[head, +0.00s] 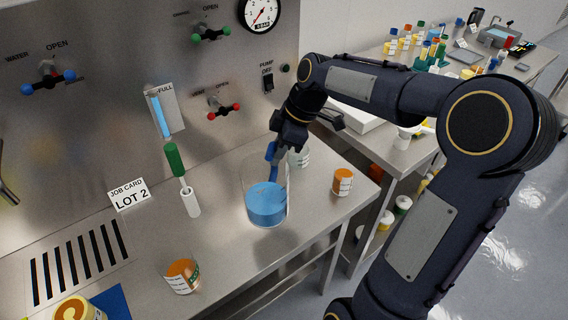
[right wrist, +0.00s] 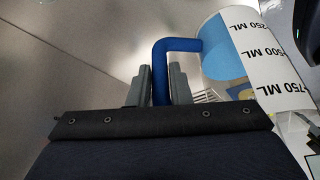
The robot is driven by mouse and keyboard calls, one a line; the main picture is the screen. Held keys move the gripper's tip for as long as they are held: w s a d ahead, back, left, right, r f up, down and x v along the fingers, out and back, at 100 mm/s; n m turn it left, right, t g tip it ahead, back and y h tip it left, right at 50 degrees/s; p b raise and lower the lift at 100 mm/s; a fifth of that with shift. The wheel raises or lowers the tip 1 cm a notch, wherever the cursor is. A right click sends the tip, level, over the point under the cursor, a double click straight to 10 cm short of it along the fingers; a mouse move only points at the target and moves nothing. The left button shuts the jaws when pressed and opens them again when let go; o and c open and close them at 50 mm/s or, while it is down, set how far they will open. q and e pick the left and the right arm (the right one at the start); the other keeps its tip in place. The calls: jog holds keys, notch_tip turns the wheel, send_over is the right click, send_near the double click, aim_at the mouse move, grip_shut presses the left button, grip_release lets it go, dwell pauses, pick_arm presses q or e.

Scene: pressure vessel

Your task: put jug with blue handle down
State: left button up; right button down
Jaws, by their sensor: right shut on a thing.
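The jug is clear, holds blue liquid (head: 266,205) and has a blue handle (head: 272,163). It is upright over the steel counter (head: 225,245), near its front edge. I cannot tell whether its base touches the counter. My right gripper (head: 277,150) is shut on the handle from above. In the right wrist view the blue handle (right wrist: 160,75) passes between the two grey fingers (right wrist: 160,88), and the jug's wall (right wrist: 225,60) shows a white scale with 250, 500 and 750 ML. My left gripper is not in view.
An orange-lidded jar (head: 343,182) stands right of the jug, another (head: 182,276) in front left. A valve panel (head: 120,110) rises behind.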

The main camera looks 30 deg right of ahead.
jog(key=w+d+f, duration=0.1)
jog(key=f, duration=0.2)
jog(key=w+d+f, duration=0.1)
jog(key=f, duration=0.2)
jog(key=d+f+p, duration=0.1)
jog(key=d+f, duration=0.1)
jog(key=f, duration=0.1)
jog(key=shift+w, duration=0.4)
jog(key=c, duration=1.3)
grip_release()
jog(key=shift+c, duration=0.2)
